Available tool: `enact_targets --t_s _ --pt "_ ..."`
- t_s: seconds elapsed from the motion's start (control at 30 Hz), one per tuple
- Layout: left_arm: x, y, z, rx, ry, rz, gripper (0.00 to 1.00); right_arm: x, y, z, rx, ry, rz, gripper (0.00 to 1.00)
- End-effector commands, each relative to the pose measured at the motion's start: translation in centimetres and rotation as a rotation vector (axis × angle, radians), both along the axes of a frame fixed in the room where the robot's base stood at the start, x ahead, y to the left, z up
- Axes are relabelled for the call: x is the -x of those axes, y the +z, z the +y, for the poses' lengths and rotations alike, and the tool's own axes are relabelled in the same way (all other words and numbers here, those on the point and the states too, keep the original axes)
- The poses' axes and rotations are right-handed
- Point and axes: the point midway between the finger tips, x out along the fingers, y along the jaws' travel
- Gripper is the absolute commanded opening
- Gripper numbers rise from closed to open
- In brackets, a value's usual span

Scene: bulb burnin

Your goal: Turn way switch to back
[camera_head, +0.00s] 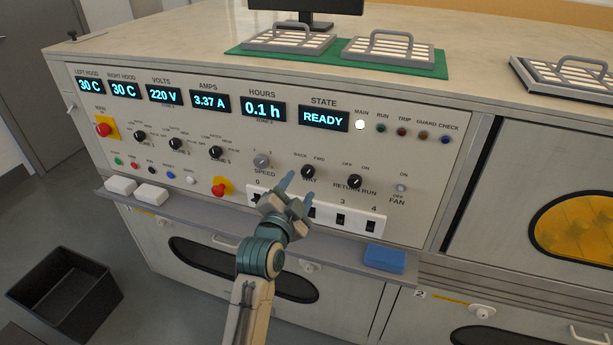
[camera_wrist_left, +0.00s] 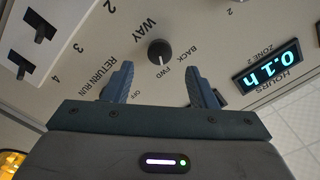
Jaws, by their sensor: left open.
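The way switch (camera_head: 308,172) is a round black knob on the sloped control panel, with BACK and FWD printed above it. In the left wrist view the way switch (camera_wrist_left: 160,52) shows beyond the fingertips, and its pale mark points toward FWD. My left gripper (camera_head: 297,187) is open and empty, in front of the panel just below and left of the knob. In the wrist view the left gripper (camera_wrist_left: 160,83) has its two fingers spread wide, with the knob between their lines but apart from them. My right gripper is not in view.
The speed knob (camera_head: 261,161) is left of the way switch, and the return run knob (camera_head: 353,181) is right. A white rocker-switch strip (camera_head: 363,223) lies below. A red stop button (camera_head: 219,189) is farther left. A ledge holds a blue block (camera_head: 384,257).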

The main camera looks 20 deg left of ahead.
Motion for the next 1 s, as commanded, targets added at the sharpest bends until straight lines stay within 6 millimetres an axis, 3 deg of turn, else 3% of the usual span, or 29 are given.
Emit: enact_targets --t_s 0.1,0.3,0.67,0.9,1.0 --pt "-2.2 0.1 -0.1 -0.002 0.000 0.000 0.52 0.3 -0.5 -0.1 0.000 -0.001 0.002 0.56" --pt "-4.5 0.0 -0.1 0.000 0.000 0.000 0.52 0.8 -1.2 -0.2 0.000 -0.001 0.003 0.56" --pt "-5.1 -0.1 -0.2 0.001 0.001 0.001 0.52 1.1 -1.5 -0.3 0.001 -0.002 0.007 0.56" --pt "-5.1 -0.1 -0.2 0.001 0.000 0.001 0.09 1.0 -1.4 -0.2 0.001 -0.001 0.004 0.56" --pt "-5.1 -0.1 -0.2 0.001 0.000 0.001 0.07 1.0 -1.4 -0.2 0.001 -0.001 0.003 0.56"
